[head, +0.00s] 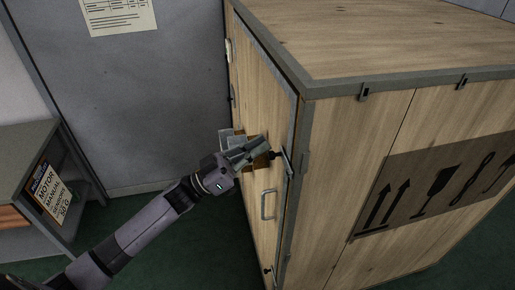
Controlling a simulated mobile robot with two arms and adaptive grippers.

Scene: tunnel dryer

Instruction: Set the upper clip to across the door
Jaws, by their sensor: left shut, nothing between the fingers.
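The wooden cabinet's door (256,115) is the narrow left face of the big crate-like box and looks closed. The upper clip (287,163) is a small metal bar at the door's right edge, slanting steeply, with a dark stub on its left. My left gripper (264,148) is shut and empty, in front of the door just left of and above the clip. I cannot tell whether its tip touches the clip. The gripper hides part of the door behind it. My right gripper is not in view.
A metal door handle (268,204) sits below the upper clip, and a lower clip (268,270) is near the bottom. A grey shelf unit (22,150) with a motor manual (50,193) stands at the left.

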